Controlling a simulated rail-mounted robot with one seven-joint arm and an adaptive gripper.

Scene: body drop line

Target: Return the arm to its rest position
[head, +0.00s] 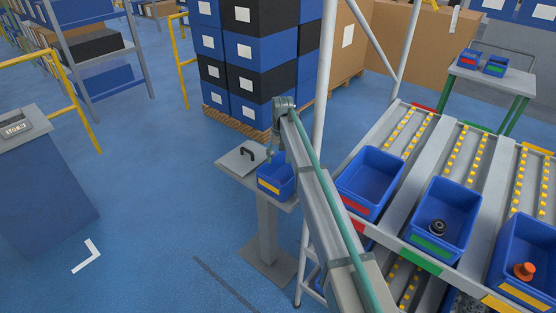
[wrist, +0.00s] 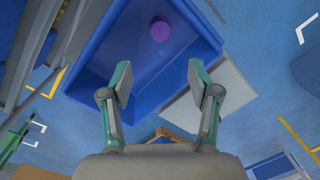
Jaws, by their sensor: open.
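My arm reaches out over a grey pedestal in the head view, and my gripper is mostly hidden there behind the arm's end. In the wrist view my gripper (wrist: 160,80) has its two fingers wide apart with nothing between them. It is above a blue bin (wrist: 88,62) that holds a purple round piece (wrist: 160,28). This bin seems to be the blue bin with a yellow label (head: 270,187) on the pedestal in the head view. I cannot tell the exact height of the fingers above it.
A grey plate with a black handle (head: 240,160) lies beside that bin. A white post (head: 323,100) stands close to my arm. Blue bins (head: 367,180) sit at the front of a roller rack (head: 404,113) on the right. Stacked boxes (head: 246,50) stand behind.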

